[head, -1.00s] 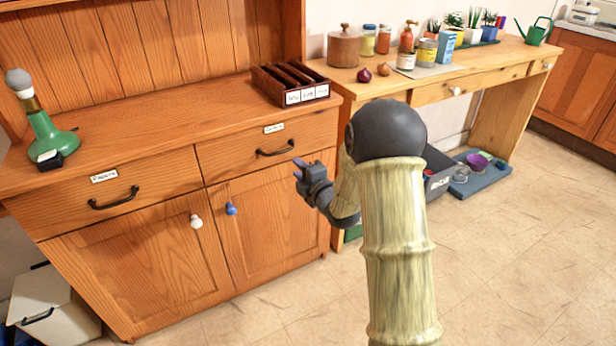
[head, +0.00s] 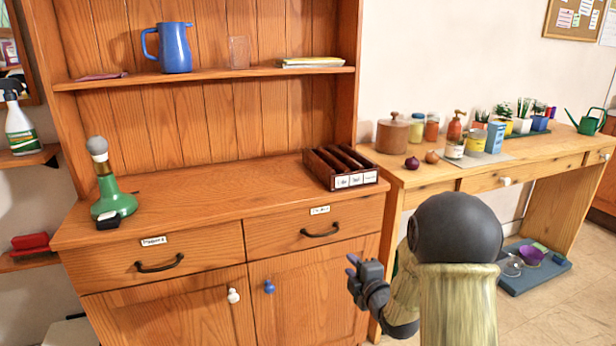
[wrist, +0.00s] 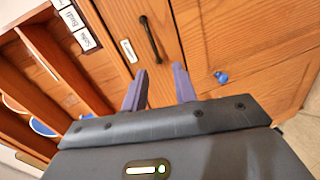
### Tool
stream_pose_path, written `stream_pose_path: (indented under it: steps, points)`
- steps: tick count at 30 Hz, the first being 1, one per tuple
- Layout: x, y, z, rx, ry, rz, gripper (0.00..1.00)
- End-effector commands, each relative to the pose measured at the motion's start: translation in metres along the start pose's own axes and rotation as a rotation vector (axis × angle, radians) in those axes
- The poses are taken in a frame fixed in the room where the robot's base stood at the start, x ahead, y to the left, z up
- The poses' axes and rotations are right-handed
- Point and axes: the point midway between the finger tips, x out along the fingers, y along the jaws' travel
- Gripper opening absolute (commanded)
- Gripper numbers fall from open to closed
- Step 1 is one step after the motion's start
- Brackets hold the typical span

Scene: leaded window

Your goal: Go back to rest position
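My gripper (head: 354,266) is in front of the right side of the wooden dresser (head: 190,198), near the right cabinet door, with my arm folded beside it. In the wrist view my gripper (wrist: 160,84) has its two purple fingers apart with nothing between them. The fingers point toward the dresser front, near the black drawer handle (wrist: 149,39) and the blue knob (wrist: 221,77). No contact with the dresser is visible. Both drawers and both cabinet doors look closed.
A dark wooden divided tray (head: 342,167) and a green bottle (head: 113,201) stand on the dresser top. A blue jug (head: 175,48) is on the shelf above. A side table (head: 428,176) with jars and plants stands at right. Clear floor (head: 560,318) shows at lower right.

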Motion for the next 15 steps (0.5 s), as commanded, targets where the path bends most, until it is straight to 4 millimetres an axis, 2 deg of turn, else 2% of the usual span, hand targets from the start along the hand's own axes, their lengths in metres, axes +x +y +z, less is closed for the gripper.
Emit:
stream_pose_path:
  steps: [8,15]
  points:
    - [-0.043,-0.02,0.003,0.409,-0.212,-0.263,0.28]
    - [-0.105,-0.045,-0.004,0.809,-0.477,-0.454,0.28]
